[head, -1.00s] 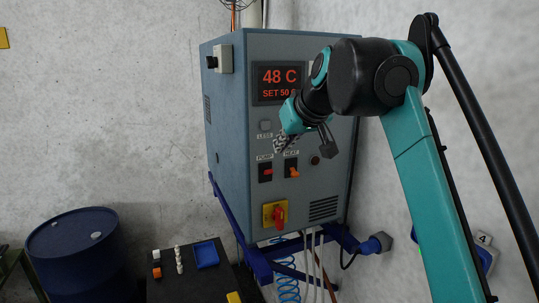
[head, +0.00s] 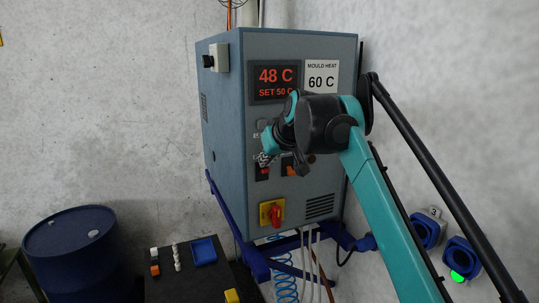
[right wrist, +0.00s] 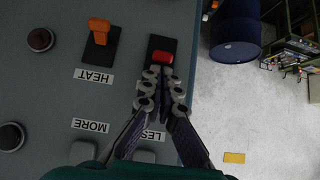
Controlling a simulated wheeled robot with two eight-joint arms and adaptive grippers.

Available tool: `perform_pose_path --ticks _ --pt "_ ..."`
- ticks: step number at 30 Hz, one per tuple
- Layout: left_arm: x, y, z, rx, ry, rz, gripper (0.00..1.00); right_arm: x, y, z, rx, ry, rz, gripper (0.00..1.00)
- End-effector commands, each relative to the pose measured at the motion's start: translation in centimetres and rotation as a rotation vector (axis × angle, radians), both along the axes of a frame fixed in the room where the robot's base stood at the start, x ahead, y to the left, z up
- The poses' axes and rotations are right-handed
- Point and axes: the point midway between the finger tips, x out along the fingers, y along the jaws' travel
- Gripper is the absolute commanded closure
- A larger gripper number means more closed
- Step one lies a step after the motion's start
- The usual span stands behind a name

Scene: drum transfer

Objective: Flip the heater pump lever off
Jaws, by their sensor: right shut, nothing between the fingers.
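The heater cabinet (head: 222,120) is a grey-blue box on a blue stand. Its pump lever is a short red lever (right wrist: 163,58) on a black plate in the right wrist view, where the panel appears upside down. In the head view my arm and gripper partly hide it. My right gripper (right wrist: 163,76) is shut and empty, its fingertips right at the red lever's edge; I cannot tell whether they touch. The gripper also shows in the head view (head: 268,159), in front of the switches. My left gripper is out of view.
The orange heat lever (right wrist: 98,28) sits beside the pump lever. A red rotary switch (head: 276,216) on a yellow plate is lower on the cabinet. A blue drum (head: 72,255) and a dark table (head: 160,289) stand at the lower left. The display reads 48 C, set 50 C.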

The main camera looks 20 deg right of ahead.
Motion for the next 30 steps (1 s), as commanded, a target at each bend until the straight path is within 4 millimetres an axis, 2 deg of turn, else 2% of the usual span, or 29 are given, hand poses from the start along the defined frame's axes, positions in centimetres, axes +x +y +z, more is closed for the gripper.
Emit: perform_pose_path --ticks 11,30 --pt "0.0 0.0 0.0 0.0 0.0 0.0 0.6 0.1 0.0 -0.1 0.0 -0.002 0.0 1.0" --pt "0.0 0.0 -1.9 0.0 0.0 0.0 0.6 -0.1 0.0 -0.6 0.009 -0.105 0.0 1.0"
